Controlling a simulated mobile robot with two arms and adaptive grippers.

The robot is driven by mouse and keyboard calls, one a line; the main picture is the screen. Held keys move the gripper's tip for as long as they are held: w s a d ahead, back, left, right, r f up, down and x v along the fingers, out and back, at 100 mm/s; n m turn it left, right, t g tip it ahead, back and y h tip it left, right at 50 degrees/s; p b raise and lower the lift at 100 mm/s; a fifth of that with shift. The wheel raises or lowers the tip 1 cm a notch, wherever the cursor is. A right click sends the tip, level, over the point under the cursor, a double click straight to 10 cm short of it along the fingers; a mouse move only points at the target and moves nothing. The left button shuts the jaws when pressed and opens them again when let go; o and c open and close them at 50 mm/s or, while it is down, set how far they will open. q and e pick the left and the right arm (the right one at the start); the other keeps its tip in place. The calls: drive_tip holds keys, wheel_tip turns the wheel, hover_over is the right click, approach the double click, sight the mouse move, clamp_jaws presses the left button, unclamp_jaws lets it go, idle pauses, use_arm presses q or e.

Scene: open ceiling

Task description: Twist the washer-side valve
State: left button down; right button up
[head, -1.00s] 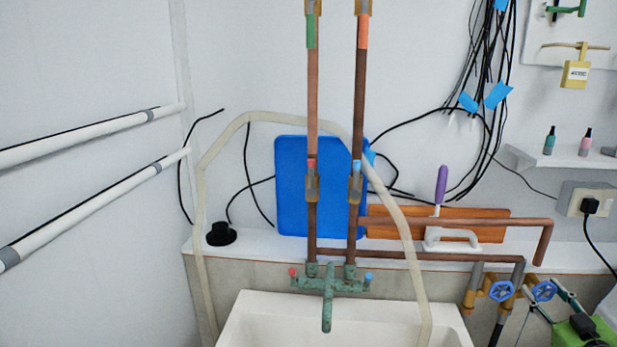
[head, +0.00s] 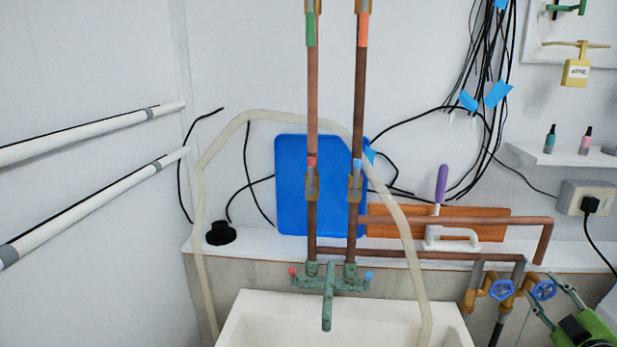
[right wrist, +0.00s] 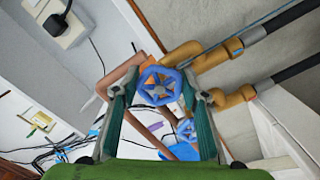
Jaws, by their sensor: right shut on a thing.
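Two blue valve wheels sit on brass and copper pipework right of the sink: a left one (head: 501,290) and a right one (head: 543,290). My right gripper (head: 550,299), with its green body, comes in from the lower right at the right wheel. In the right wrist view its two fingers stand on either side of that near blue wheel (right wrist: 160,86), shut on it. The other blue wheel (right wrist: 187,130) shows farther off between the fingers. The frames do not show which wheel is the washer's. My left gripper is not in view.
A white sink (head: 265,308) with a green corroded tap (head: 328,290) stands left of the valves. A pale hose (head: 200,210) arches over it. Copper pipe (head: 470,221) runs above the valves. A wall socket with black plug (head: 590,204) is at the upper right.

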drive_tip(key=shift+f+n, duration=0.15)
drive_tip(key=shift+n, duration=0.85)
drive_tip(key=shift+n+b, duration=0.3)
drive_tip(key=shift+n, duration=0.5)
drive_tip(key=shift+n+b, duration=0.3)
drive_tip(key=shift+n, duration=1.4)
